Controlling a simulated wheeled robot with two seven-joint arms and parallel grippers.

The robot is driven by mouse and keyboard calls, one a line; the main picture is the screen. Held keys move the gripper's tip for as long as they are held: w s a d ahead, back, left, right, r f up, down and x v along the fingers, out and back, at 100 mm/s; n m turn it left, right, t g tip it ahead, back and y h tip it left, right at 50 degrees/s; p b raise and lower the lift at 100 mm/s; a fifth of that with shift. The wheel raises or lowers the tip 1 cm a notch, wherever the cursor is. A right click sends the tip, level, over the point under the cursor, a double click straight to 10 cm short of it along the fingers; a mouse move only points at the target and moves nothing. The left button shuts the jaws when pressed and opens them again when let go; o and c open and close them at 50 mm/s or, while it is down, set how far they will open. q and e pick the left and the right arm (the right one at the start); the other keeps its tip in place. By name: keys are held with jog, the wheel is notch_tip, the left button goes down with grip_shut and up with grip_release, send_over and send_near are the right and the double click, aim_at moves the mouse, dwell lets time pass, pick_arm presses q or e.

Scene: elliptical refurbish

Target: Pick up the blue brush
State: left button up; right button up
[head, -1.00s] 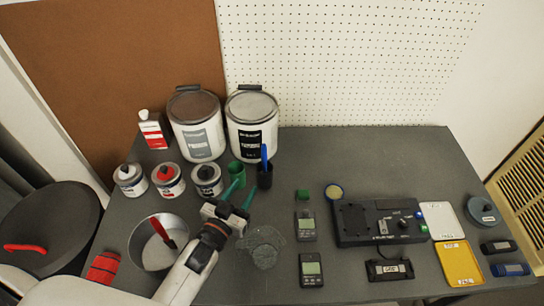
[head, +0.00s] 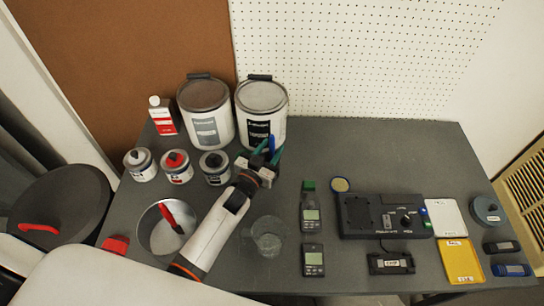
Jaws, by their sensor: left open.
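The blue brush (head: 271,143) shows as a thin upright blue handle in front of the right-hand large paint bucket. In the head view my left gripper (head: 269,152) is open, with one teal finger on each side of the blue handle. I cannot tell whether the fingers touch it. The dark cup around the brush's lower end is hidden behind the gripper, and so is the green cup beside it. My right gripper is out of view.
Two large paint buckets (head: 208,125) stand behind the gripper. Several small paint cans (head: 178,170) stand to its left. A metal pot (head: 150,225) with a red brush (head: 171,215) and a clear round dish (head: 246,240) lie nearer. Meters (head: 312,220) and a black device (head: 360,230) sit to the right.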

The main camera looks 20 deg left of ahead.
pick_arm(q)
jog(key=shift+w+d, duration=0.15)
jog(key=shift+w, duration=0.4)
jog(key=shift+s, duration=0.1)
grip_shut()
jog(key=shift+r, duration=0.1)
